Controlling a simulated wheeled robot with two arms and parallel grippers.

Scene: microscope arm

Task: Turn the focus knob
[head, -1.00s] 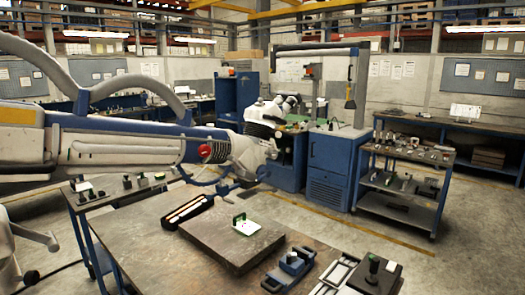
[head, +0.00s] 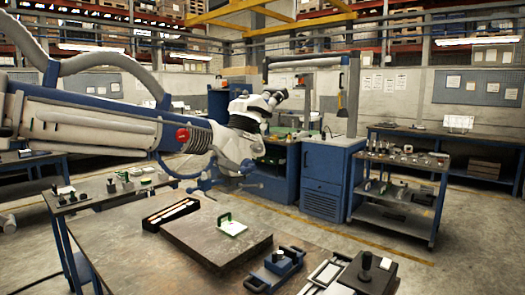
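A large white and blue microscope arm (head: 100,125) reaches in from the left in the head view. A round red knob (head: 183,135) sits on its side, near a ribbed dark section. At its right end hangs the white microscope head (head: 236,147), with twin eyepieces (head: 270,98) on top. Small blue handles or knobs (head: 250,185) show low around the head. I cannot tell which part is the focus knob. Neither of my grippers is in view, so nothing shows touching the microscope.
Below the head is a worktable (head: 120,240) with a thick dark slab (head: 195,240) carrying a white piece with a green handle (head: 231,225). Trays and a blue fixture (head: 280,262) lie at its front right. Behind stand a blue cabinet (head: 322,185) and a tool cart (head: 395,215). Floor shows between them.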

